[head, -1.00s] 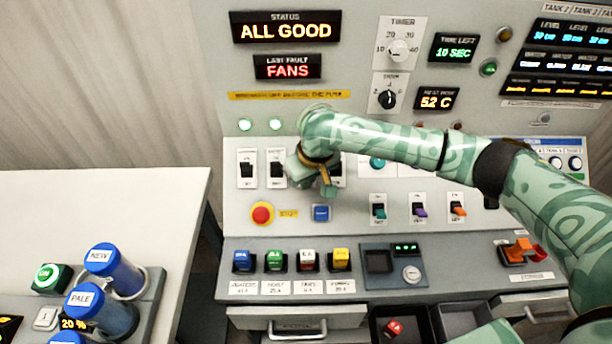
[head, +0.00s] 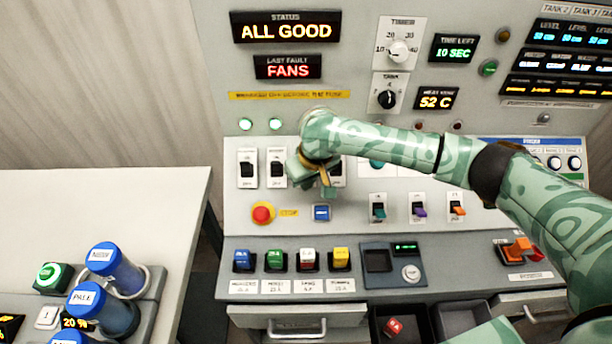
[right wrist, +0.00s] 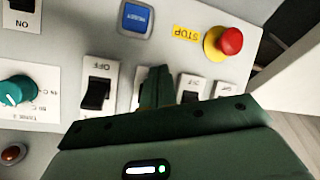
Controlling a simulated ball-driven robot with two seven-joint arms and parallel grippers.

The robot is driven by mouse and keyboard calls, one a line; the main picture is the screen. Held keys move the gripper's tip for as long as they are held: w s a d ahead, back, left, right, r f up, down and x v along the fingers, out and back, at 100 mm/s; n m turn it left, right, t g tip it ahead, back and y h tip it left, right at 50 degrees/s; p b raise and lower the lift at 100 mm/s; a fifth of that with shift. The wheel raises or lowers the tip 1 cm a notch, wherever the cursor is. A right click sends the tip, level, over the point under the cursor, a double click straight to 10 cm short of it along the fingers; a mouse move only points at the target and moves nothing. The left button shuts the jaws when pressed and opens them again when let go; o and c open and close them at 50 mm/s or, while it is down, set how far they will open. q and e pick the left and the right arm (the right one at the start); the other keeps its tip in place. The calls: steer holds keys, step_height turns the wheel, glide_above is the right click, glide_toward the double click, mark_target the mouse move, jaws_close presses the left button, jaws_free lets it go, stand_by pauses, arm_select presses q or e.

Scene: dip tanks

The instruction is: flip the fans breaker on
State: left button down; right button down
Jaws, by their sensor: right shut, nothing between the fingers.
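A row of black rocker breakers on white plates runs across the sloped panel. Two at the left, the first (head: 247,168) and the second (head: 277,168), show clearly; the one at the right end (head: 337,170) is partly covered. My right gripper (head: 325,188) is shut and empty in front of the third breaker and hides it, so its lever position cannot be seen. In the right wrist view the fingertips (right wrist: 157,78) lie over that breaker's plate, between the end breaker (right wrist: 98,88) and another breaker (right wrist: 190,88). Contact cannot be told. My left gripper is out of view.
The status display (head: 286,28) reads ALL GOOD; the last-fault display (head: 288,67) reads FANS. A red stop button (head: 262,213) and blue reset button (head: 321,213) sit below the breakers. Two green lamps (head: 275,124) glow above. Coloured fuses (head: 308,260) stand lower down.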

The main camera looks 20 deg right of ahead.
steer(key=shift+w+d+r, duration=0.1)
steer(key=shift+w+r, duration=0.05)
steer(key=shift+w, duration=0.25)
steer(key=shift+w+d+r, duration=0.25)
steer(key=shift+w+r, duration=0.1)
steer(key=shift+r, duration=0.05)
steer(key=shift+w+f, duration=0.2)
steer(key=shift+w, duration=0.2)
steer(key=s+p, duration=0.1)
steer(key=p, duration=0.1)
steer(key=s+r+p, duration=0.1)
steer(key=p, duration=0.2)
steer(key=s+a+r+p, duration=0.1)
steer(key=s+p, duration=0.1)
steer(key=shift+a, duration=0.1)
